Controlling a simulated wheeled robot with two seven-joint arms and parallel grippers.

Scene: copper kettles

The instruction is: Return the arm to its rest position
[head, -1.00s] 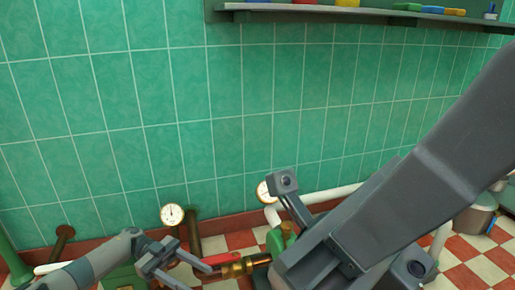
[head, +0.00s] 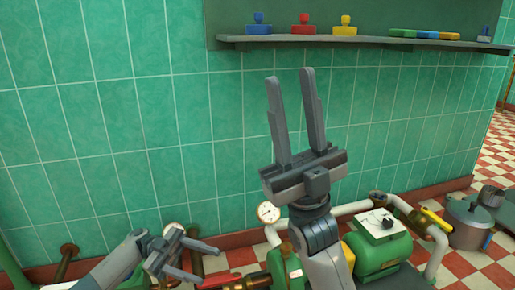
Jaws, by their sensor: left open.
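My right gripper (head: 291,77) stands upright in the middle of the head view. Its two long grey fingers point up and are apart with nothing between them. It is in front of the green tiled wall (head: 130,110), with its fingertips just under the shelf in the picture. My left gripper (head: 209,266) is low at the left, its arm coming in from the lower left. Its fingers are apart and point right, above a red-handled part (head: 215,283), with nothing visible between them.
A wall shelf (head: 400,43) carries colored stamp-like pieces and flat blocks. Below are white pipes (head: 345,209), a green machine (head: 380,252), a dial gauge (head: 268,212) and grey metal pots (head: 466,222). The checkered floor (head: 492,262) is partly free at the right.

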